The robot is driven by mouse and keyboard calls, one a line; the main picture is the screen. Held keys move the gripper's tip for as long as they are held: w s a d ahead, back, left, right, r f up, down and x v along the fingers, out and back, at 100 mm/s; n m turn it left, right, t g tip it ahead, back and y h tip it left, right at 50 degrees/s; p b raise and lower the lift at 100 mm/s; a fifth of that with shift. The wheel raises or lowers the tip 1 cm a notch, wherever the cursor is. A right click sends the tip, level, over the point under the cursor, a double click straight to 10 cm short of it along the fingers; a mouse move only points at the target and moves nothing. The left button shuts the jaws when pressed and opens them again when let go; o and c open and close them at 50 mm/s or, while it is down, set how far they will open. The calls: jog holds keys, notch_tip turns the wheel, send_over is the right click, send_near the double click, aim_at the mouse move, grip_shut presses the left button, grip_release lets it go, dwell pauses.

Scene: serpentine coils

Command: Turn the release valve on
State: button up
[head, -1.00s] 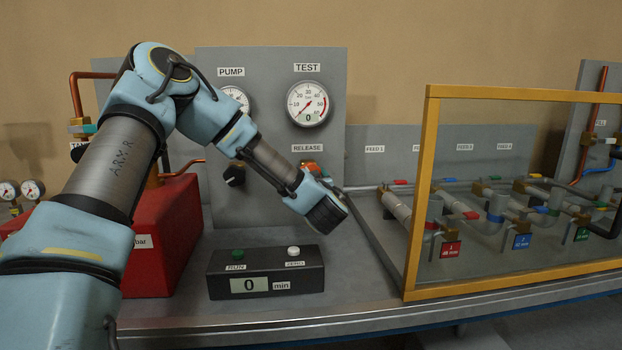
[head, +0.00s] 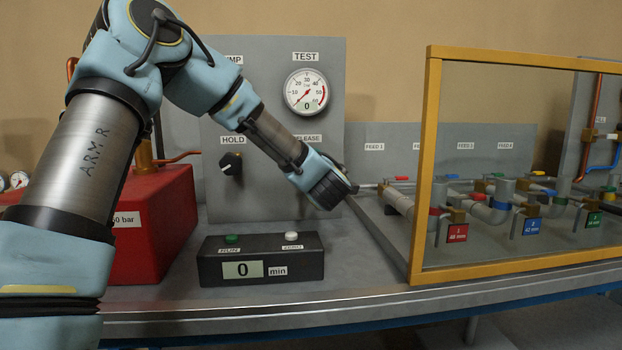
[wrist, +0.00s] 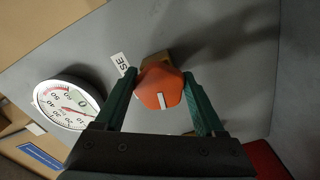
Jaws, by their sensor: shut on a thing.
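The release valve has an orange knob (wrist: 160,88) with a white mark, on a brass-coloured stem at the grey panel (wrist: 235,75). In the wrist view, the two green fingers of my gripper (wrist: 159,75) lie on either side of the knob and are shut on it. In the head view, my wrist hides the knob and the fingers. The RELEASE label (head: 309,138) shows just above my wrist, partly covered. The TEST gauge (head: 306,92) is above it, its needle near the low end and its small window reading 0.
A black HOLD knob (head: 231,164) is on the panel, left of my wrist. A timer box (head: 262,258) reading 0 min stands below. A red tank (head: 155,225) is at left. A yellow-framed clear guard (head: 420,180) stands close at right, before pipes and coloured tags.

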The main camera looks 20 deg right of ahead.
jog(key=n+b, duration=0.5)
jog(key=b, duration=0.1)
jog(key=shift+f, duration=0.1)
jog(key=n+b, duration=0.2)
jog(key=b, duration=0.1)
jog(key=shift+r+n, duration=0.2)
jog(key=shift+n, duration=0.2)
jog(key=shift+r, duration=0.1)
jog(key=o, duration=1.3)
jog(key=shift+o, duration=0.2)
jog(key=b+v, duration=0.1)
jog(key=v, duration=0.9)
jog(key=shift+s, duration=0.4)
